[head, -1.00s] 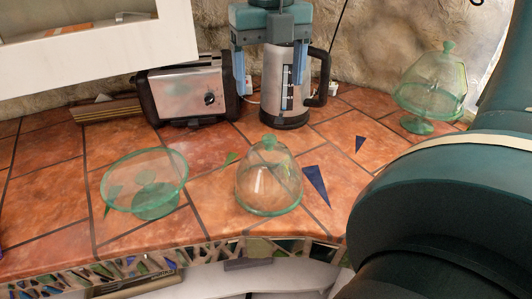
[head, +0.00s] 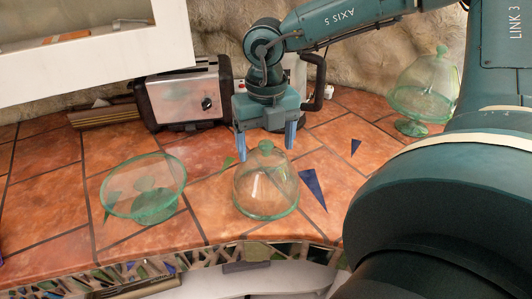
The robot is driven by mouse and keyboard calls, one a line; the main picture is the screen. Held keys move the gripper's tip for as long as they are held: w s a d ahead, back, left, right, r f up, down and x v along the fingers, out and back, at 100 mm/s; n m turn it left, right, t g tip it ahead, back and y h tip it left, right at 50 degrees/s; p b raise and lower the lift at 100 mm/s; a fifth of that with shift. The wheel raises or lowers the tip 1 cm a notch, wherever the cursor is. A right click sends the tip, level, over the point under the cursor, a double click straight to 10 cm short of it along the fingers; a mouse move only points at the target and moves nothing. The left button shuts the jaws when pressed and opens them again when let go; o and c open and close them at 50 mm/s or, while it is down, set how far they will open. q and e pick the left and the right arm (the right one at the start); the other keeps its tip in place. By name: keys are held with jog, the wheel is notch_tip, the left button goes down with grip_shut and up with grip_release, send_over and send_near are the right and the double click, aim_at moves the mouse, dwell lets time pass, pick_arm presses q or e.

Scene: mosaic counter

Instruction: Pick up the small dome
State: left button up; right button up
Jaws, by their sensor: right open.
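The small dome (head: 266,190) is clear green-tinted glass with a round green knob on top. It sits on the orange tile counter (head: 60,208) in the middle of the head view. My right gripper (head: 265,152) points down with its two blue fingers spread apart. The fingertips are around the height of the dome's knob in the picture, one to each side of it. I cannot tell whether the gripper is right above the knob or behind it. Nothing is seen between the fingers except the knob's area. My left gripper is not in view.
A green glass stand (head: 145,190) is left of the dome. A toaster (head: 183,94) stands behind it. A kettle (head: 313,80) is partly hidden behind my gripper. A larger domed glass stand (head: 424,90) is at the back right. The counter's mosaic front edge is near the dome.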

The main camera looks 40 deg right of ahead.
jog(key=shift+c, duration=0.5)
jog(key=shift+s+f, duration=0.1)
grip_shut()
dwell(0.3)
